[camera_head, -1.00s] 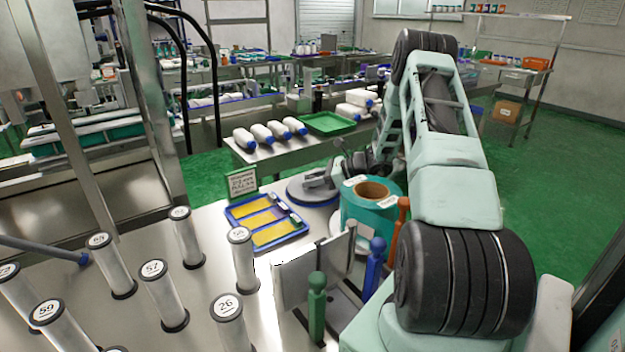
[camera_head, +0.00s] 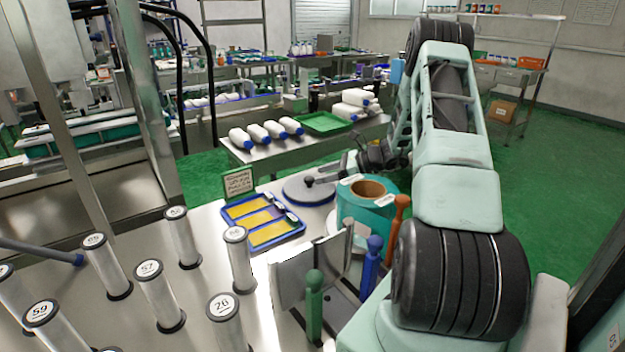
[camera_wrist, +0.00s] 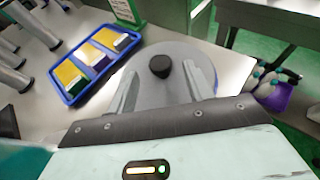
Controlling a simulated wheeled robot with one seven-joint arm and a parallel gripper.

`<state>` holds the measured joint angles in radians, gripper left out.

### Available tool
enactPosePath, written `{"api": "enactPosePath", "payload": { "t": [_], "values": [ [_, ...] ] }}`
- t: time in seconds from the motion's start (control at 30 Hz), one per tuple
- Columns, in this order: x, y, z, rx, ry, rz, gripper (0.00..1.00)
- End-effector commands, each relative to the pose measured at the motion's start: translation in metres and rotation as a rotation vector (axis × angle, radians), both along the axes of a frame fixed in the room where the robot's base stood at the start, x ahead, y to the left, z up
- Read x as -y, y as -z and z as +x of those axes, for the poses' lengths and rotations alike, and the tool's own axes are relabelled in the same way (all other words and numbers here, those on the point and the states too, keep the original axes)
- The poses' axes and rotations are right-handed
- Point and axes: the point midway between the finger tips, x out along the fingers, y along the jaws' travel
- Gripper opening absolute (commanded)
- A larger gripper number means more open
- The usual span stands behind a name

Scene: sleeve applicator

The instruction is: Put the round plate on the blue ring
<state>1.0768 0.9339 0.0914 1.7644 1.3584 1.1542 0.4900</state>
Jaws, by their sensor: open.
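The round plate (camera_head: 309,187) is a flat grey disc with a dark knob in its middle. It lies flat on the table, with the blue ring (camera_head: 300,201) showing as a rim around and under its edge in the head view. The plate (camera_wrist: 178,97) and its black knob fill the middle of the wrist view. My gripper (camera_wrist: 165,84) is open and empty, its two pale fingers apart on either side below the knob. In the head view my gripper (camera_head: 350,165) is just right of the plate, clear of the knob.
A teal roll (camera_head: 350,207) and coloured pegs (camera_head: 372,262) stand in front. Several numbered cylinders (camera_head: 240,262) crowd the left. A table with bottles (camera_head: 262,152) is behind.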

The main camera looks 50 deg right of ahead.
Motion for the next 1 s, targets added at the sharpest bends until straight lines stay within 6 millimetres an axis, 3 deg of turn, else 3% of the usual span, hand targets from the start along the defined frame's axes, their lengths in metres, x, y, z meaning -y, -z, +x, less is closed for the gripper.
{"api": "enactPosePath", "payload": {
  "t": [0.2, 0.4, 1.0],
  "values": [
    [0.021, -0.016, -0.034, 0.000, 0.003, -0.001, 0.51],
    [0.030, -0.024, -0.050, 0.000, 0.000, 0.000, 0.51],
    [0.032, -0.025, -0.052, -0.001, -0.001, 0.000, 0.51]
  ]
}}
